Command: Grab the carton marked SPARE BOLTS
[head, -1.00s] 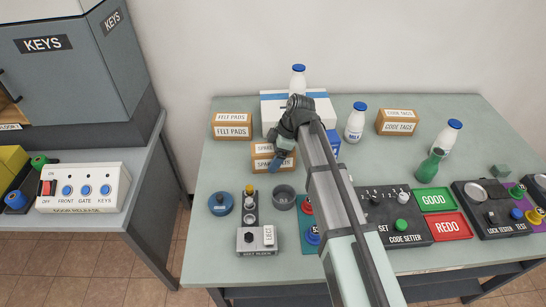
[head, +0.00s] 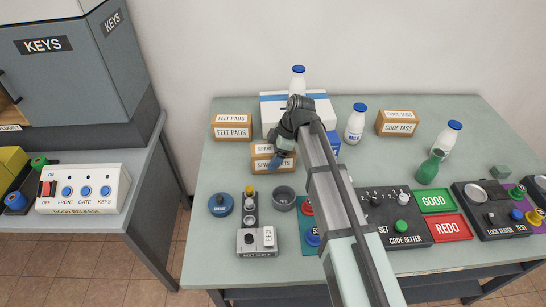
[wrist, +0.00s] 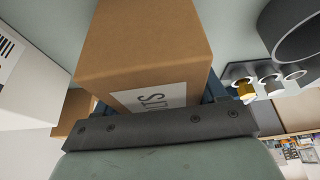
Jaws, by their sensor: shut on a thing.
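The brown SPARE BOLTS carton (head: 262,166) stands on the green-grey table, left of the middle in the head view. Its label is partly covered by my gripper (head: 280,160), which reaches it from the right side. In the wrist view the carton (wrist: 140,50) fills the space between the fingers of my gripper (wrist: 155,105), with the end of its white label showing. My gripper is shut on the carton. I cannot tell whether its base is clear of the table.
The FELT PADS carton (head: 231,132) is behind to the left, and a white box (head: 270,115) with a bottle (head: 298,80) is just behind. A dark round cup (head: 284,198) and the bolt block device (head: 252,235) stand in front. A milk bottle (head: 354,125) is to the right.

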